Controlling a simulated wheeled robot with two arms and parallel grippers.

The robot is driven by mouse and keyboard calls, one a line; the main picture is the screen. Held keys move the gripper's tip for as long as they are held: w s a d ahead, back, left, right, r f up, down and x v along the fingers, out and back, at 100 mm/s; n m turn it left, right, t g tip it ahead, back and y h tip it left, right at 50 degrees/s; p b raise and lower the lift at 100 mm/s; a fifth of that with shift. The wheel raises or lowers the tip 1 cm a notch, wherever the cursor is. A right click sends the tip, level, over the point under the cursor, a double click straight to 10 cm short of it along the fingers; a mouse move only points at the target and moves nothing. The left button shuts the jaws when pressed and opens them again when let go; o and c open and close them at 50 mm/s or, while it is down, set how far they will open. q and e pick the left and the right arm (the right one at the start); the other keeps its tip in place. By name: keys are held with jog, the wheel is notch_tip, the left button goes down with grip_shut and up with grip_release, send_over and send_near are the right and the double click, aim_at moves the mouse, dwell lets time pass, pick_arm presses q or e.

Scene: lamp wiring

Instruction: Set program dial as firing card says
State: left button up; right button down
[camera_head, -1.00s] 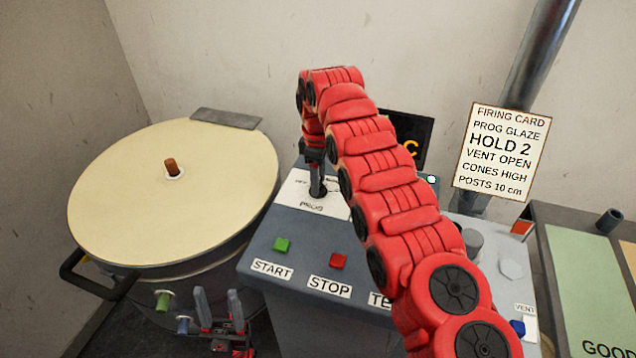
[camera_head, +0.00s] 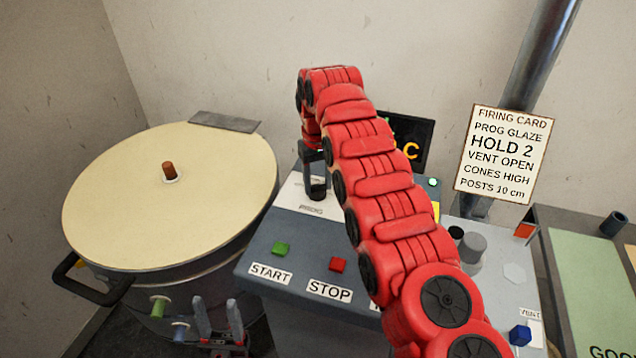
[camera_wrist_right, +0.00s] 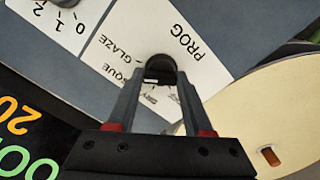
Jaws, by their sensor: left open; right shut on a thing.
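The program dial (camera_wrist_right: 160,68) is a black knob on a white plate (camera_wrist_right: 190,55) marked PROG. In the right wrist view GLAZE is readable and other program words are partly hidden by my fingers. My right gripper (camera_wrist_right: 156,88) is shut on the dial from above; it also shows in the head view (camera_head: 316,186). I cannot tell which word the dial points to. My left gripper (camera_head: 219,322) is open and empty, low in front of the kiln.
The round kiln with a cream lid (camera_head: 170,195) stands left. Green START (camera_head: 280,249) and red STOP (camera_head: 337,264) buttons sit on the panel front. A numbered dial (camera_wrist_right: 62,3) is near the program dial. A dark display (camera_head: 405,140) is partly behind my right arm.

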aim_at(318, 184)
jog(key=shift+m, duration=1.5)
jog(key=shift+c, duration=1.5)
grip_release()
jog(key=shift+r, duration=0.1)
notch_tip(318, 184, up, 17)
jog(key=p, duration=1.7)
jog(key=shift+r, duration=0.15)
